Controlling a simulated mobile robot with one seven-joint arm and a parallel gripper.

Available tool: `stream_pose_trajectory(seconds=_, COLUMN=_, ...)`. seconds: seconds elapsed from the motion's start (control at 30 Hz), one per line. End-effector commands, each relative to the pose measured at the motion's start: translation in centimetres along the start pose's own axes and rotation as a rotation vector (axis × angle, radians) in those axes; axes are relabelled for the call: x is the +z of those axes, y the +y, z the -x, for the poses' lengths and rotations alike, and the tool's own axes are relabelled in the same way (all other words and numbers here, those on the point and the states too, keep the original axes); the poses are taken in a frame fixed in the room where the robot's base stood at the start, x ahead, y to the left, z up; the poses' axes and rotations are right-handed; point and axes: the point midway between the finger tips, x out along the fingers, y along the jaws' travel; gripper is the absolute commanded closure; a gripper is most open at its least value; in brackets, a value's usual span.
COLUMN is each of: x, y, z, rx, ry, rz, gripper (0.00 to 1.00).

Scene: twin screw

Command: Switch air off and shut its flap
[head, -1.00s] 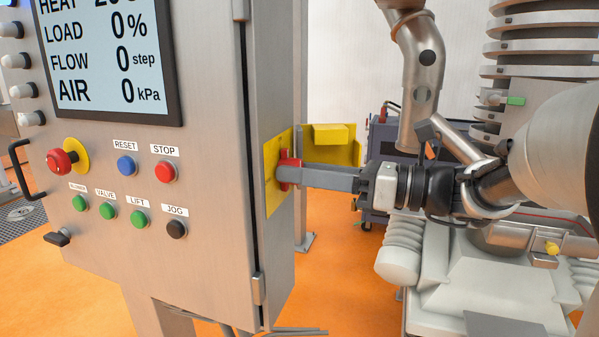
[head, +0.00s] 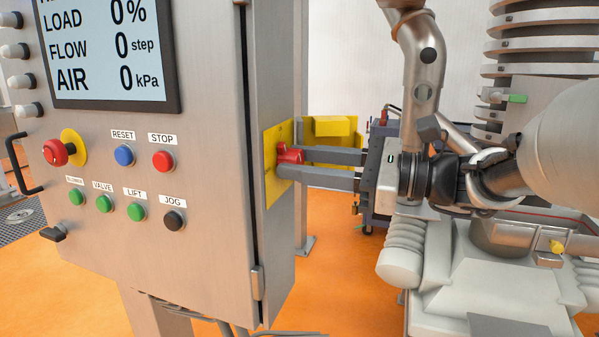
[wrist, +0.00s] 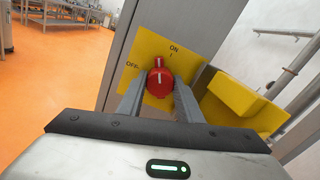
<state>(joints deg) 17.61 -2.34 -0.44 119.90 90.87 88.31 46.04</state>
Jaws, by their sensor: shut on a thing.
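The red switch knob (head: 289,154) sits on a yellow plate (head: 272,188) on the side of the steel cabinet. My gripper (head: 303,161) reaches in from the right, one finger on each side of the knob, shut on it. In the wrist view the knob (wrist: 160,80) shows between my two fingers (wrist: 159,92). Its white pointer line lies between the "ON" and "OFF" marks on the plate (wrist: 151,50). The yellow flap (head: 348,129) stands swung open behind the plate; in the wrist view the flap (wrist: 225,98) is to the knob's right.
The cabinet front carries a screen (head: 112,50) reading AIR 0 kPa, a red emergency button (head: 58,152) and several push buttons. A dark cart (head: 378,165) stands behind my gripper. Machine parts (head: 430,260) fill the right. Orange floor shows between cabinet and machine.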

Motion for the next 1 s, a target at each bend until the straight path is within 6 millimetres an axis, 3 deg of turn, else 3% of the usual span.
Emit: stream_pose_trajectory(seconds=1.0, x=-0.5, y=0.18, z=0.01, rx=0.002, ry=0.001, rz=0.921, gripper=0.9)
